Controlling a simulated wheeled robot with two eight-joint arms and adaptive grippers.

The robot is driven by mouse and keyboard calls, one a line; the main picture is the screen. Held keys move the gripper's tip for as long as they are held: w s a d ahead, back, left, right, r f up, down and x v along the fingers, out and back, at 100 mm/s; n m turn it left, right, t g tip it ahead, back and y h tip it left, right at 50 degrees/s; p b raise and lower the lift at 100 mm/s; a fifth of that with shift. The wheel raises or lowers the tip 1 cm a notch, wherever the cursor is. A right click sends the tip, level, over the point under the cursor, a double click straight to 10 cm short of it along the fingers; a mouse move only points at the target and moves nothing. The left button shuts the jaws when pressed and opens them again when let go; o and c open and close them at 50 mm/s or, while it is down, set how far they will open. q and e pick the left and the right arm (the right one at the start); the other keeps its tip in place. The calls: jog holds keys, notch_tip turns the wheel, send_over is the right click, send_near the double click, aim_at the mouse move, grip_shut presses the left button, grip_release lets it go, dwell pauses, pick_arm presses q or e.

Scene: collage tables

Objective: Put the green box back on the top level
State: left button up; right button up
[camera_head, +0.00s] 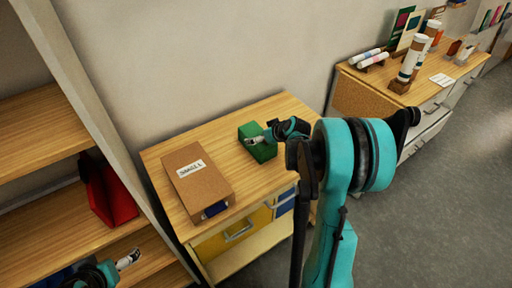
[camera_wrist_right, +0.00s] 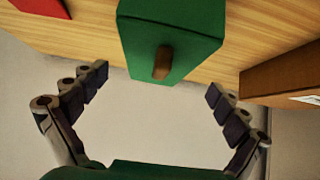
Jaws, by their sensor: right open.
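The green box (camera_head: 262,150) stands on the wooden top of a small cabinet (camera_head: 215,135), near its back right. In the right wrist view the green box (camera_wrist_right: 165,32) has a brown knob (camera_wrist_right: 163,62) on the face toward me. My right gripper (camera_head: 268,137) is at the green box and hides part of it. In the wrist view my right gripper (camera_wrist_right: 158,82) is open, its fingers on either side of the box's near end, with nothing held. My left gripper (camera_head: 127,260) is low at the left; its jaws are too small to read.
A brown box labelled SMALL (camera_head: 197,180) is left of the green box. A shelf unit (camera_head: 40,130) at the far left has several levels; a red box (camera_head: 107,190) stands on a middle one. A red item (camera_wrist_right: 40,7) shows in the wrist view. Another cabinet (camera_head: 410,95) is at right.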

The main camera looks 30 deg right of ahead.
aim_at(257, 135)
jog(key=b+x, duration=0.1)
jog(key=x, duration=0.3)
jog(key=shift+d, duration=0.1)
jog(key=shift+w+f, duration=0.1)
jog(key=shift+w, duration=0.15)
jog(key=shift+s, duration=0.1)
jog(key=shift+c, duration=1)
jog(key=c, duration=1.5)
jog(key=shift+c, duration=0.6)
